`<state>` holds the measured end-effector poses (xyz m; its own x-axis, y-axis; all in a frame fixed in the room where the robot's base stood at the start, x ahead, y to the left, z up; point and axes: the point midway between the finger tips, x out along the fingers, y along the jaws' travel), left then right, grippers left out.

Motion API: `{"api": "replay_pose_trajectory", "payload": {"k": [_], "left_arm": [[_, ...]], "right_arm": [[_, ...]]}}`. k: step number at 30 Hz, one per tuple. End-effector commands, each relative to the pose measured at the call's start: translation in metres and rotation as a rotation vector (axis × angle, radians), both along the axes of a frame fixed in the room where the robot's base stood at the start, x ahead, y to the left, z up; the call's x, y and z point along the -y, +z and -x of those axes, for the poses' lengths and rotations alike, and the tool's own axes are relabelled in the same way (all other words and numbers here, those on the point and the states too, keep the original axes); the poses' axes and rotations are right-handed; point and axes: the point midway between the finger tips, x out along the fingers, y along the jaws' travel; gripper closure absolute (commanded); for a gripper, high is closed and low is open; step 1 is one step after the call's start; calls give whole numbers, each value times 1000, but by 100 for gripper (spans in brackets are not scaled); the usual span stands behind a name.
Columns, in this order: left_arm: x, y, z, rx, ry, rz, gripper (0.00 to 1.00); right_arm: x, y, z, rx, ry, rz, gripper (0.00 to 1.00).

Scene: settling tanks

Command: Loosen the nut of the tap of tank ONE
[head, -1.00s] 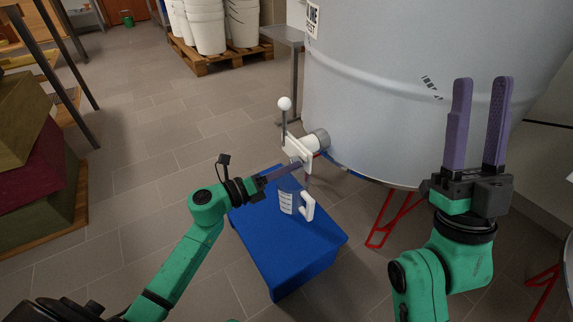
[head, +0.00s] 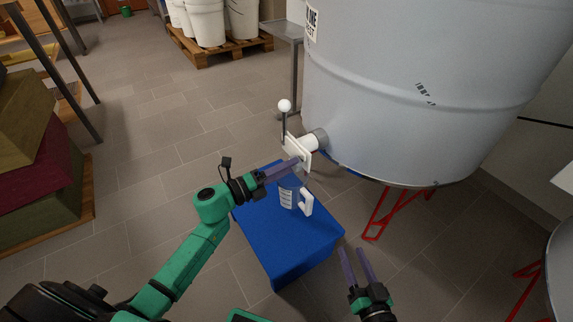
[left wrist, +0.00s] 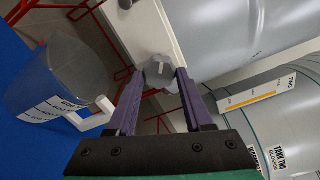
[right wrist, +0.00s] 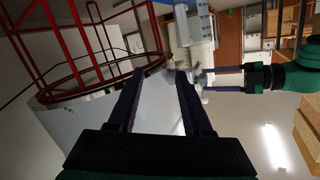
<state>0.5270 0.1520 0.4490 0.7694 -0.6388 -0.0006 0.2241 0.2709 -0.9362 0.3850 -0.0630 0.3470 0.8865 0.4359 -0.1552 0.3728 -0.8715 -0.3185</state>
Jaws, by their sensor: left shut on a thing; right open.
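The tap (head: 298,148) is a white plate-like body with a white-ball lever, on a pale pipe low on the grey tank (head: 400,90), whose label is cut off. My left gripper (head: 298,163) is shut on a grey knob-like part at the tap, which looks like the nut (left wrist: 160,72); in the left wrist view it sits between the fingertips. My right gripper (head: 355,250) is open and empty, below and right of the tap, apart from it. In the right wrist view the tap and my left fingers show beyond my right fingertips.
A clear measuring jug (head: 288,194) with a white handle stands on a blue box (head: 290,245) under the tap. Red tank legs (head: 385,212) stand to the right. A second tank (left wrist: 285,130), labelled TWO, shows in the left wrist view. Floor left of the box is clear.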

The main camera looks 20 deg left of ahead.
Motion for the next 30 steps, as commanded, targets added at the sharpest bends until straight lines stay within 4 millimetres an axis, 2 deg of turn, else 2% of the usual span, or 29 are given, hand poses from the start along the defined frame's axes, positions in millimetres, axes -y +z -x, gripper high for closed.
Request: {"api": "replay_pose_trajectory", "payload": {"k": [4,6,13,21,30], "left_arm": [[-1,2,-1,-36,4,40,100],[-2,2,-1,-52,5,60,100],[-2,3,-1,-111,5,131,100],[-2,4,-1,-252,6,302,100],[-2,3,-1,-351,6,422,100]], "right_arm": [[-2,-49,47,-179,29,23,50],[-2,-57,57,-218,37,28,50],[-3,-41,54,-221,46,37,50],[-2,-12,53,-248,66,62,50],[-2,3,53,-268,79,81,50]]}}
